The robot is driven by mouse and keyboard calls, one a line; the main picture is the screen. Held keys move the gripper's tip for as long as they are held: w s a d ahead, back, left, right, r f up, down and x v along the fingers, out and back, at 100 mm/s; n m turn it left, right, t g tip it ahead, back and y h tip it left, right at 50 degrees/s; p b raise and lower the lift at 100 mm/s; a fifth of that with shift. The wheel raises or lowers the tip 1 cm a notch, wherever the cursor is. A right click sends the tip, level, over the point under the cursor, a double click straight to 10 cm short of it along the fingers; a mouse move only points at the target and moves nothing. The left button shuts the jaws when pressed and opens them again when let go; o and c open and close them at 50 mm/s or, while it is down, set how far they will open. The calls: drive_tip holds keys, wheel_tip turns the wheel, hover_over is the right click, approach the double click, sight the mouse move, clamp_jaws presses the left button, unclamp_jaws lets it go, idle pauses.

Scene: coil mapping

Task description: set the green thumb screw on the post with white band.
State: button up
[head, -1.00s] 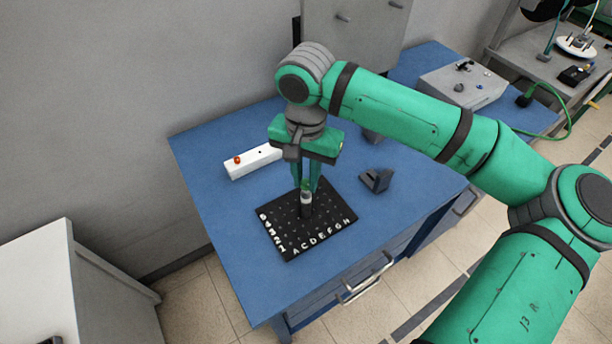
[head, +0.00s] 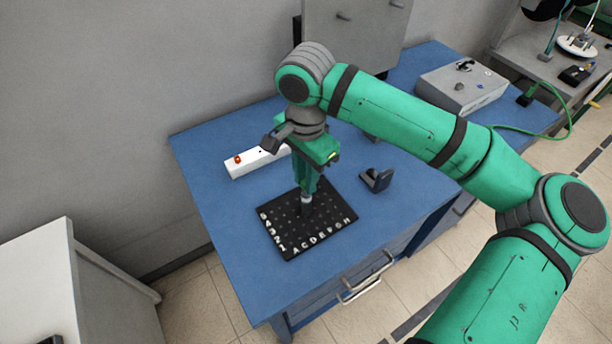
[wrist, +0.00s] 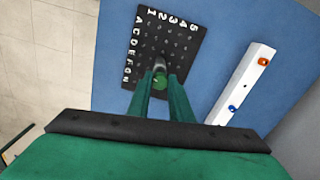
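The post with white band (head: 306,201) stands upright on the black lettered board (head: 286,248). It also shows in the wrist view (wrist: 160,64), just beyond my fingertips. The green thumb screw (wrist: 160,82) sits between my fingertips, in line with the post's top. My gripper (head: 307,192) points down over the post, its fingers close together on the screw; it also shows in the wrist view (wrist: 160,80). In the head view the fingers hide the screw. I cannot tell whether the screw is threaded onto the post.
A white block (head: 250,162) with a red-orange piece and a blue piece (wrist: 232,108) lies behind the board. A dark grey bracket (head: 377,180) stands to the right. A grey box (head: 462,92) is at the far right. The blue table (head: 225,225) is clear left of the board.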

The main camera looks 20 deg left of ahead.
drive_tip(key=o, duration=0.5)
wheel_tip(320, 180, up, 11)
idle(0.4)
